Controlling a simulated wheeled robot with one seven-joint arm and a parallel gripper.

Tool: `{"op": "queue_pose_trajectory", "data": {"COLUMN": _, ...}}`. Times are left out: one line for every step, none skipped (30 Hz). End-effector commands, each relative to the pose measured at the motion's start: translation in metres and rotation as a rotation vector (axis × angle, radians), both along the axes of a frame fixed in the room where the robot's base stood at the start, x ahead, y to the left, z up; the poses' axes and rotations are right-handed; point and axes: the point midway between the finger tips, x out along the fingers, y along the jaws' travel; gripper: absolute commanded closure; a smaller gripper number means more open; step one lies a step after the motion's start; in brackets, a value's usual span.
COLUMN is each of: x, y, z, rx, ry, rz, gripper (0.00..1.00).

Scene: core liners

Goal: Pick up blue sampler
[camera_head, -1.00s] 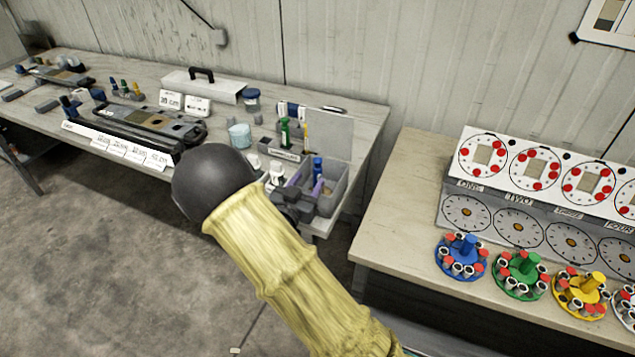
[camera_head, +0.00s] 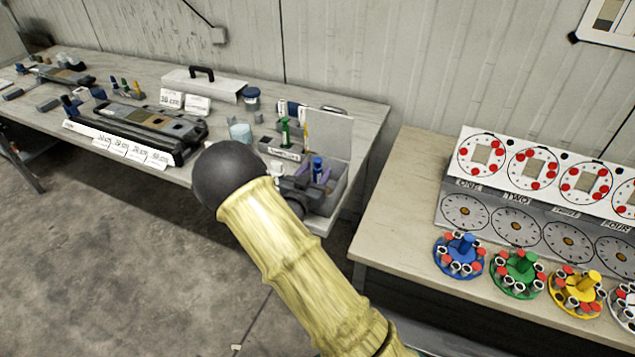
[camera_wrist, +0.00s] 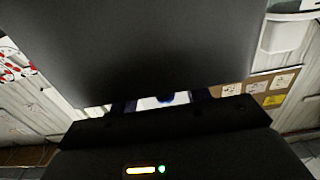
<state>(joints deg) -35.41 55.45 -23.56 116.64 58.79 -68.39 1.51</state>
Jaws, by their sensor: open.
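The blue sampler (camera_head: 317,167) stands upright in the open grey box at the right end of the long bench. Only its upper part shows; its lower part is hidden by the box and my gripper. My gripper (camera_head: 311,180) is open at the box, partly hidden behind my yellow-sleeved arm, with its finger tips close around or beside the sampler. In the wrist view a small blue spot (camera_wrist: 166,97), likely the sampler's top, shows between the two dark fingers of my gripper (camera_wrist: 162,103). Whether they touch it I cannot tell.
The grey box's raised lid (camera_head: 327,133) stands behind. A second table (camera_head: 400,205) with coloured carousels stands right, across a gap.

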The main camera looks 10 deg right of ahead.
Motion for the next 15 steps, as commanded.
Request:
{"op": "queue_pose_trajectory", "data": {"x": -0.0001, "y": 0.0001, "z": 0.0001, "rx": 0.000, "ry": 0.000, "rz": 0.000, "gripper": 0.53}}
{"op": "queue_pose_trajectory", "data": {"x": -0.0001, "y": 0.0001, "z": 0.0001, "rx": 0.000, "ry": 0.000, "rz": 0.000, "gripper": 0.53}}
{"op": "queue_pose_trajectory", "data": {"x": -0.0001, "y": 0.0001, "z": 0.0001, "rx": 0.000, "ry": 0.000, "rz": 0.000, "gripper": 0.53}}
{"op": "queue_pose_trajectory", "data": {"x": -0.0001, "y": 0.0001, "z": 0.0001, "rx": 0.000, "ry": 0.000, "rz": 0.000, "gripper": 0.59}}
{"op": "queue_pose_trajectory", "data": {"x": -0.0001, "y": 0.0001, "z": 0.0001, "rx": 0.000, "ry": 0.000, "rz": 0.000, "gripper": 0.65}}
{"op": "queue_pose_trajectory", "data": {"x": -0.0002, "y": 0.0001, "z": 0.0001, "rx": 0.000, "ry": 0.000, "rz": 0.000, "gripper": 0.72}}
{"op": "queue_pose_trajectory", "data": {"x": -0.0002, "y": 0.0001, "z": 0.0002, "rx": 0.000, "ry": 0.000, "rz": 0.000, "gripper": 0.78}}
{"op": "queue_pose_trajectory", "data": {"x": -0.0001, "y": 0.0002, "z": 0.0002, "rx": 0.000, "ry": 0.000, "rz": 0.000, "gripper": 0.84}}
{"op": "queue_pose_trajectory", "data": {"x": -0.0001, "y": 0.0002, "z": 0.0002, "rx": 0.000, "ry": 0.000, "rz": 0.000, "gripper": 0.92}}
{"op": "queue_pose_trajectory", "data": {"x": -0.0001, "y": 0.0002, "z": 0.0002, "rx": 0.000, "ry": 0.000, "rz": 0.000, "gripper": 0.98}}
{"op": "queue_pose_trajectory", "data": {"x": -0.0001, "y": 0.0002, "z": 0.0002, "rx": 0.000, "ry": 0.000, "rz": 0.000, "gripper": 1.00}}
{"op": "queue_pose_trajectory", "data": {"x": 0.0000, "y": 0.0001, "z": 0.0004, "rx": -0.001, "ry": -0.001, "rz": 0.000, "gripper": 1.00}}
{"op": "queue_pose_trajectory", "data": {"x": 0.0000, "y": 0.0001, "z": 0.0004, "rx": -0.001, "ry": -0.001, "rz": 0.000, "gripper": 1.00}}
{"op": "queue_pose_trajectory", "data": {"x": 0.0000, "y": 0.0001, "z": 0.0004, "rx": -0.001, "ry": -0.001, "rz": 0.000, "gripper": 1.00}}
{"op": "queue_pose_trajectory", "data": {"x": 0.0000, "y": 0.0001, "z": 0.0004, "rx": -0.001, "ry": -0.001, "rz": 0.000, "gripper": 1.00}}
